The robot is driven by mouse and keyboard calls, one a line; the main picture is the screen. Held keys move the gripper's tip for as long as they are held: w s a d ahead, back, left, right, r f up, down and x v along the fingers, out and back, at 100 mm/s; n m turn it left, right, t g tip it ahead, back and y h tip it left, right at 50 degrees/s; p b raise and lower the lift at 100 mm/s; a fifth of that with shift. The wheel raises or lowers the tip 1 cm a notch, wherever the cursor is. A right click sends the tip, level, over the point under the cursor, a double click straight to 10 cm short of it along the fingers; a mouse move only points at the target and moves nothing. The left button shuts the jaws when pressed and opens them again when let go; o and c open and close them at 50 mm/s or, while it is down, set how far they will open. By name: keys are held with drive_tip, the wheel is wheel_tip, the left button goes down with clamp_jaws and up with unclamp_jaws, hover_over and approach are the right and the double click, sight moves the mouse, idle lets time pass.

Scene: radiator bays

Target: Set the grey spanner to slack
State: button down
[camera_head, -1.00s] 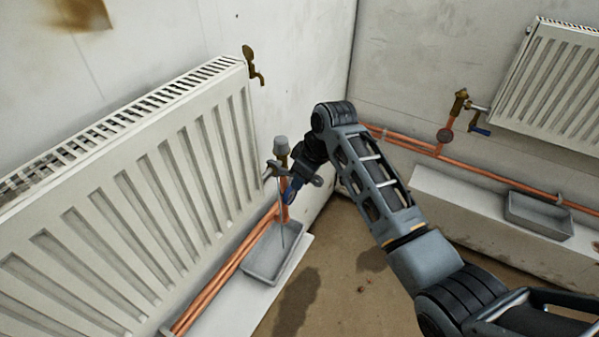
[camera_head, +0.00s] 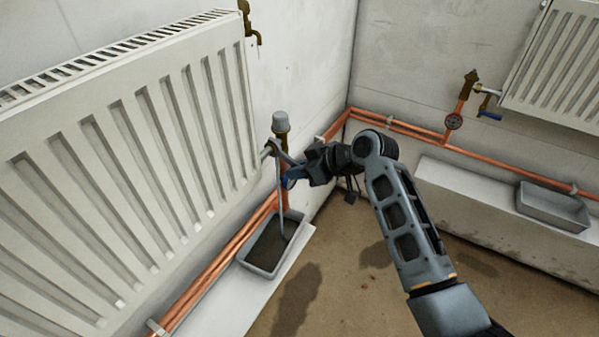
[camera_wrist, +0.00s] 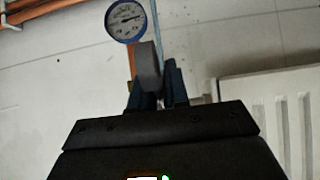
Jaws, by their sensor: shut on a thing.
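The grey spanner (camera_head: 282,155) sits on the brass valve (camera_head: 281,128) at the lower right end of the near radiator. My gripper (camera_head: 296,169) is at the spanner's handle, on the right side of the valve. In the wrist view, my gripper (camera_wrist: 154,88) has its blue fingers closed on the rounded grey end of the spanner (camera_wrist: 149,66). The spanner's other end is hidden there. A thin stream of water (camera_head: 280,205) falls from the valve into the grey tray (camera_head: 247,262) below, which holds dark liquid.
The near radiator (camera_head: 120,170) fills the left, with copper pipes (camera_head: 215,268) beneath it. A blue-rimmed gauge (camera_wrist: 126,20) is close beyond my gripper. A second radiator (camera_head: 560,65), valve (camera_head: 468,88) and tray (camera_head: 553,208) stand along the right wall. The floor (camera_head: 350,285) is largely open.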

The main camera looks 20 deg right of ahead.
idle(0.3)
drive_tip(key=c, duration=1.2)
unclamp_jaws()
drive_tip(key=v, duration=0.7)
drive_tip(key=shift+s+d+r, duration=0.15)
drive_tip(key=shift+s+r, duration=0.05)
drive_tip(key=shift+r, duration=0.05)
drive_tip(key=shift+s, duration=0.1)
